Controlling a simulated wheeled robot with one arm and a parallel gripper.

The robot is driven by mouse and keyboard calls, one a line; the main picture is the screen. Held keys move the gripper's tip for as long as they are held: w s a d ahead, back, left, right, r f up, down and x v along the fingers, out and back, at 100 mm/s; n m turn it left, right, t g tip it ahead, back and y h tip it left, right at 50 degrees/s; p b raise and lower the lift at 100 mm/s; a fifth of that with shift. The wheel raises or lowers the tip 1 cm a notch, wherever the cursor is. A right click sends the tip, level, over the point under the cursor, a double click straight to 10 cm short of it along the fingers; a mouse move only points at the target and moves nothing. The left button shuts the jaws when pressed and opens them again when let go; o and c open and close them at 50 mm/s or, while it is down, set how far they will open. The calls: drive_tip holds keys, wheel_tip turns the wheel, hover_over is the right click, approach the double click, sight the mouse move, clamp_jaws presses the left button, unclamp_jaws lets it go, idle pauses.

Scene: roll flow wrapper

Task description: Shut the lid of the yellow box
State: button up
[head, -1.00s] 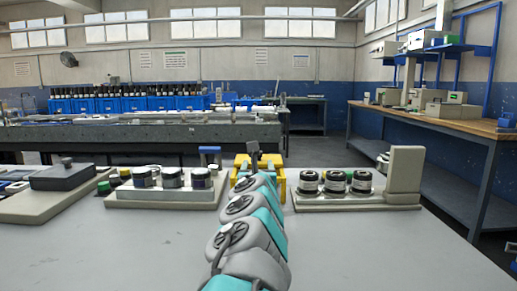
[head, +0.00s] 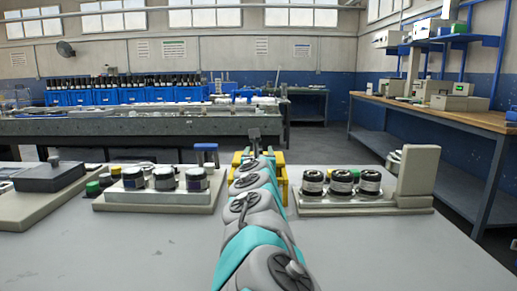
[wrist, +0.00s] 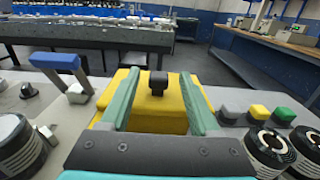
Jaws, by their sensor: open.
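The yellow box (head: 280,168) stands at the far side of the grey table, mostly hidden behind my arm in the head view. In the wrist view the yellow box (wrist: 158,118) lies between and beyond my fingers, with a black knob (wrist: 158,80) standing up near the middle of its far part. I cannot tell how far its lid is open. My gripper (wrist: 159,74) is open, its two teal fingers spread to either side of the knob. I cannot tell whether they touch the box.
A blue-handled lever (wrist: 60,62) stands left of the box. Grey, yellow (wrist: 259,112) and green buttons and dark jars (wrist: 270,150) are close on the right. A tray of jars (head: 148,195) stands left in the head view. The front table (head: 400,255) is clear.

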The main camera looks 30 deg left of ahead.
drive_tip(key=shift+w+a, duration=0.5)
drive_tip(key=shift+w, duration=0.05)
drive_tip(key=shift+w+a, duration=0.15)
drive_tip(key=shift+w, duration=0.35)
drive_tip(key=shift+c, duration=0.2)
clamp_jaws()
idle(0.8)
